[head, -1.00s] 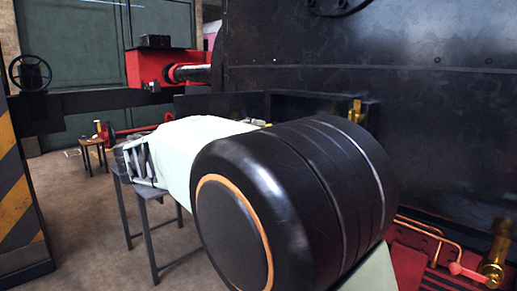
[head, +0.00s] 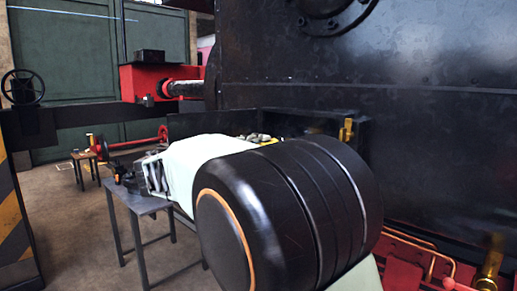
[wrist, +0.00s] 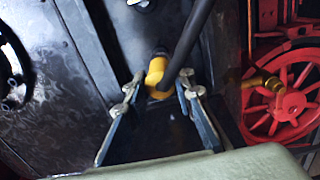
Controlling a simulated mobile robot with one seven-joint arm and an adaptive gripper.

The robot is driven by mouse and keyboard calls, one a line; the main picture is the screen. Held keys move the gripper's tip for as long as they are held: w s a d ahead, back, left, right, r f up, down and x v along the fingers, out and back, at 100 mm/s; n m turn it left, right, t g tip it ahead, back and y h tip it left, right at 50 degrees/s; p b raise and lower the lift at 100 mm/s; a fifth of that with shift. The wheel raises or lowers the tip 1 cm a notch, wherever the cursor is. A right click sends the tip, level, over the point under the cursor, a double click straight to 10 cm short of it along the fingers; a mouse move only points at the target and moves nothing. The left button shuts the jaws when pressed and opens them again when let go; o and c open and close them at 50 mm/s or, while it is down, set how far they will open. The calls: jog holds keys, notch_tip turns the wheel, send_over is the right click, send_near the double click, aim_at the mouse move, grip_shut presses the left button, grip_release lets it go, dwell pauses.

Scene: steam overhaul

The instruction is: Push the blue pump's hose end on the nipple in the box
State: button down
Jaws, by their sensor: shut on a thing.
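My gripper (wrist: 158,88) shows in the wrist view, its two fingers closed on a yellow hose end (wrist: 156,68). A dark hose (wrist: 192,35) runs up and to the right from it. I cannot make out the blue pump.
A grey table (head: 142,203) stands left of my arm. The dark locomotive side (head: 430,110) walls off the right. A brass fitting (wrist: 262,82) and a red spoked wheel (wrist: 285,105) are right of the gripper in the wrist view.

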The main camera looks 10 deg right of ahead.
jog(key=shift+w+d, duration=0.35)
jog(key=shift+d, duration=0.15)
jog(key=shift+w+d+b, duration=0.35)
jog(key=shift+w+d, duration=0.05)
jog(key=shift+d, duration=0.15)
jog(key=shift+d, duration=0.1)
jog(key=shift+w+d+r, duration=0.1)
jog(key=shift+w+d, duration=0.15)
dwell(0.3)
jog(key=c, duration=1.6)
grip_release()
jog(key=shift+d, duration=0.1)
